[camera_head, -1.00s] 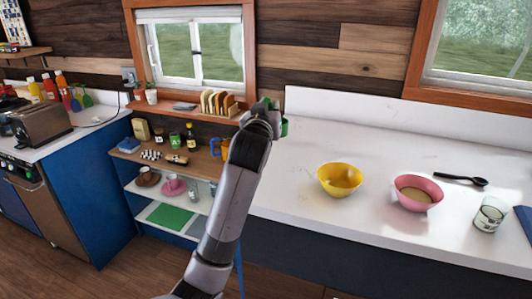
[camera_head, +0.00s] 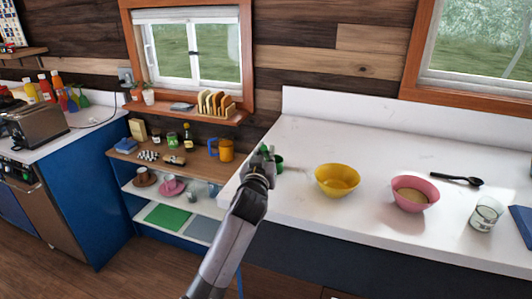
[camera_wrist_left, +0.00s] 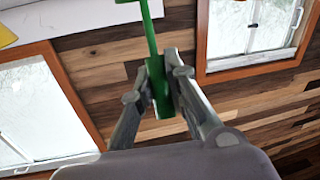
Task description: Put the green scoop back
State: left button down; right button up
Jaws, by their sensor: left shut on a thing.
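My left gripper (camera_head: 266,156) is at the left end of the white counter, left of the yellow bowl (camera_head: 337,180). It is shut on the green scoop (camera_head: 279,161), whose cup shows just right of the fingers. Most of the scoop is hidden by the gripper in the head view. I cannot tell whether it touches the counter. My right gripper is not in view.
Left of the counter, a shelf unit (camera_head: 205,168) holds jars and an orange mug (camera_head: 226,150). Counter space behind the yellow bowl is clear.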

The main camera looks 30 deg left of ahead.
pick_arm(q)
jog(key=shift+f, duration=0.15)
jog(key=c, duration=1.6)
grip_release()
